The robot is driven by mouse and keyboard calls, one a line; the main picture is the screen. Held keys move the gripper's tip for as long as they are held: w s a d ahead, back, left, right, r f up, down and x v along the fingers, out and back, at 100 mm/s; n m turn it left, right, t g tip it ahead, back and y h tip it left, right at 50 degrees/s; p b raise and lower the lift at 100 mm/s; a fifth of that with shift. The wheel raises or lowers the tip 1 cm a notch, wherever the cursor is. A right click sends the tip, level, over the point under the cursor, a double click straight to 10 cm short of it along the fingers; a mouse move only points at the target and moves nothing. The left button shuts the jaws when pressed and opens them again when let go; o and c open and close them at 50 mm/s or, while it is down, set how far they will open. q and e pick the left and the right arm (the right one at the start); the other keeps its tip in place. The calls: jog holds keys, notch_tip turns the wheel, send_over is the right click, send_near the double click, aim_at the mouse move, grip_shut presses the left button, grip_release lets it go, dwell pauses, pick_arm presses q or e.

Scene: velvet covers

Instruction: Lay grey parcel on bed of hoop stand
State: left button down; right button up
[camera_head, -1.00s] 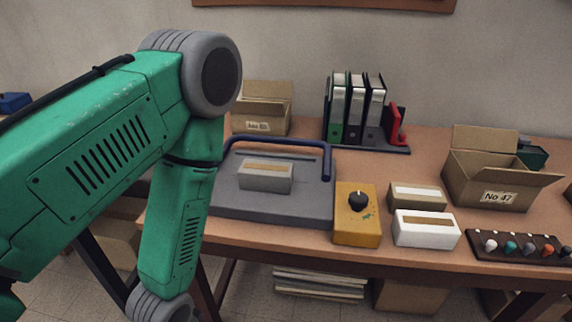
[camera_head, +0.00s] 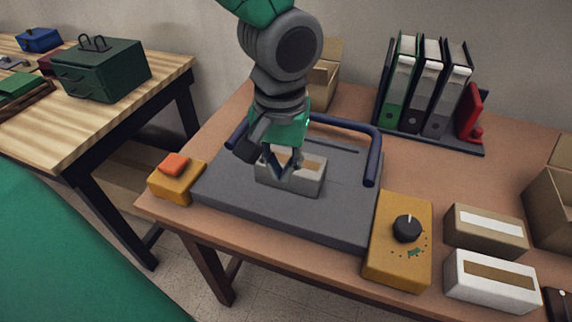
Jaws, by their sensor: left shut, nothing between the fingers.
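The hoop stand is a flat dark grey bed (camera_head: 330,218) with a dark blue hoop (camera_head: 367,142) standing over its far part. The grey parcel (camera_head: 309,180), a small block with a tan strip on top, lies flat on the bed near its middle. My left gripper (camera_head: 285,178) comes down from above, just over and in front of the parcel, and hides part of it. Its fingers are shut with nothing between them; whether they touch the parcel I cannot tell. My right gripper is not in view.
A yellow dial box (camera_head: 399,255) stands right of the bed, an orange-topped yellow block (camera_head: 176,182) left. Tan (camera_head: 485,230) and white (camera_head: 490,281) parcels lie further right. Binders (camera_head: 428,88) stand behind. A second table (camera_head: 130,110) holds a green chest (camera_head: 102,69).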

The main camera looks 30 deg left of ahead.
aim_at(279, 212)
pick_arm(q)
jog(key=f, duration=0.3)
jog(key=f+b, duration=0.1)
jog(key=f, duration=0.2)
jog(key=a+f+b, duration=0.1)
jog(key=f, duration=0.2)
jog(key=shift+f, duration=0.25)
jog(key=w, duration=0.1)
jog(key=w+a, duration=0.1)
jog(key=shift+w+r, duration=0.3)
jog(key=shift+w, duration=0.55)
jog(key=shift+w+d+r, duration=0.1)
jog(key=shift+d, duration=0.05)
jog(key=w, duration=0.1)
jog(key=w+a+p, duration=0.1)
jog(key=w+p, duration=0.1)
jog(key=shift+w+a, duration=0.25)
jog(key=shift+a, duration=0.05)
jog(key=shift+w, duration=0.15)
